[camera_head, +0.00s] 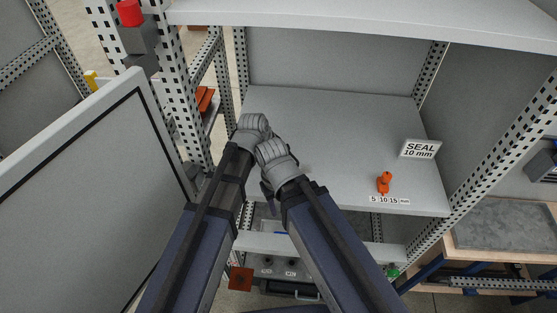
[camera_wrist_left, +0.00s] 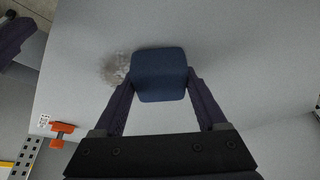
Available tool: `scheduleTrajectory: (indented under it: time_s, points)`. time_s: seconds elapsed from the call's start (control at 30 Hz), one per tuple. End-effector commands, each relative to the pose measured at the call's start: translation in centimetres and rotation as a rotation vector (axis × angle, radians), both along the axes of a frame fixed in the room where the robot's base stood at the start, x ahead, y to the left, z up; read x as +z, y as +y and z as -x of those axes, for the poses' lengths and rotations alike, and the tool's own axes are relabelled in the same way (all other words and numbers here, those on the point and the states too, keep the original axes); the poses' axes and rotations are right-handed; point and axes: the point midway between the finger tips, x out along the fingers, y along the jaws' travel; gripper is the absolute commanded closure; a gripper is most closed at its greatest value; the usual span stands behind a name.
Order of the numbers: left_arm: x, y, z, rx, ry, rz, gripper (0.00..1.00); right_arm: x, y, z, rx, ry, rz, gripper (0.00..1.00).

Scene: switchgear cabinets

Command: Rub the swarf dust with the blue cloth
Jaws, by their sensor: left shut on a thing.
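The blue cloth (camera_wrist_left: 159,76) is a folded, dark blue pad between the two fingers of my left gripper (camera_wrist_left: 160,84), which is shut on it. The swarf dust (camera_wrist_left: 114,68) is a grey-brown speckled patch on the pale shelf (camera_head: 340,128). It lies just left of the cloth in the left wrist view, against or very close to its edge. I cannot tell whether the cloth presses on the shelf. In the head view my wrists hide the cloth and dust. My right gripper (camera_head: 269,199) shows only as a dark sliver by the shelf's front edge.
An orange fitting (camera_head: 384,182) stands near the shelf's front right, behind a "5 10 15" label (camera_head: 389,200). A "SEAL 10 mm" sign (camera_head: 420,148) stands at the right. A perforated post (camera_head: 180,90) and an open door (camera_head: 80,190) bound the left. The shelf's middle is clear.

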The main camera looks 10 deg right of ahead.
Motion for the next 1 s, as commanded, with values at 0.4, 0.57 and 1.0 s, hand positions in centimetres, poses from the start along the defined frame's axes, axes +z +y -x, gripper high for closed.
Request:
scheduleTrajectory:
  time_s: [0.4, 0.57, 1.0]
  points:
    - [0.0, -2.9, 1.8, -0.082, 0.001, 0.006, 0.78, -0.1, 1.7, -1.1, 0.032, 0.001, 0.003, 0.5]
    - [-0.1, -1.6, 1.6, -0.083, 0.001, 0.006, 0.78, -0.1, 1.7, -1.1, 0.032, 0.001, 0.004, 0.5]
    - [-0.1, -0.2, 1.7, -0.083, 0.0, 0.004, 0.78, -0.1, 1.7, -1.1, 0.033, 0.001, 0.004, 0.5]
